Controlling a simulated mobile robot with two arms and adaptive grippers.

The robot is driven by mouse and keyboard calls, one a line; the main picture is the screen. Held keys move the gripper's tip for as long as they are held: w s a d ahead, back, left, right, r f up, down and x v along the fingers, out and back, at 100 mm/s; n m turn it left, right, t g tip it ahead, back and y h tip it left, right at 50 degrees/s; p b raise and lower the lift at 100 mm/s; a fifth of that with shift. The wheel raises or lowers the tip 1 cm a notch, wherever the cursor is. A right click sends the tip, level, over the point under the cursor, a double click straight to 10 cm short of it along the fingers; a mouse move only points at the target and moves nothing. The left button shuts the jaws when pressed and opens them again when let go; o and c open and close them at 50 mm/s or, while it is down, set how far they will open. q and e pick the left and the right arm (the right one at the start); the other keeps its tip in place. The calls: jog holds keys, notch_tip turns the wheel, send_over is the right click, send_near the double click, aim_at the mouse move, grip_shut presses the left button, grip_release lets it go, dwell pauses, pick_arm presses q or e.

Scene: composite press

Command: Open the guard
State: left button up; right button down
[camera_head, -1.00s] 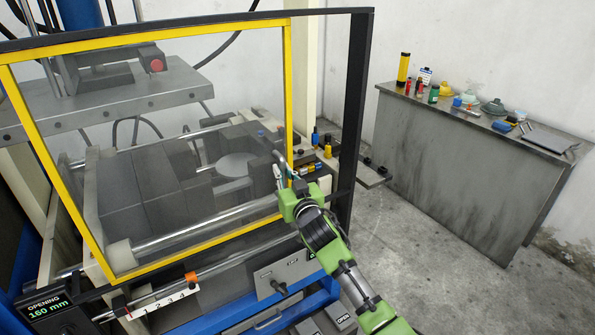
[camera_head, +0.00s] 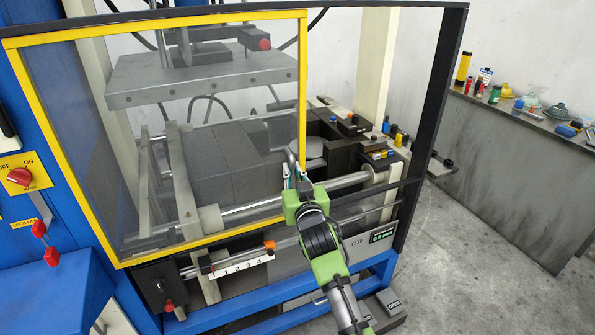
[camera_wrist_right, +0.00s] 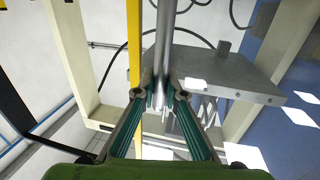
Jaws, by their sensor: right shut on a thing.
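The guard (camera_head: 303,90) is a clear panel in a yellow frame in front of the press, in the head view. Its right edge stands well left of the dark right post (camera_head: 437,125), with an open gap between. My right gripper (camera_head: 296,177) is at the guard's lower right edge, shut on the grey bar handle (camera_head: 290,157). In the right wrist view the handle (camera_wrist_right: 166,45) runs between the fingers, beside the yellow frame edge (camera_wrist_right: 134,45). The fingers partly hide the handle's lower end. My left gripper is not in view.
Behind the guard are the press's upper plate (camera_head: 200,80) and grey blocks (camera_head: 230,145). A blue cabinet with a red switch (camera_head: 20,176) stands left. A grey bench (camera_head: 510,165) with small items stands right. Floor shows between press and bench.

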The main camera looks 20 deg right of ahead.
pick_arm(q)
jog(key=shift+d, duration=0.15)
pick_arm(e)
jog(key=shift+a, duration=0.2)
jog(key=c, duration=2.1)
grip_release()
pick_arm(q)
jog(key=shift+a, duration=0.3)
pick_arm(e)
jog(key=s, duration=0.4)
jog(key=s+a, duration=0.1)
jog(key=s, duration=0.7)
jog(key=shift+a, duration=0.2)
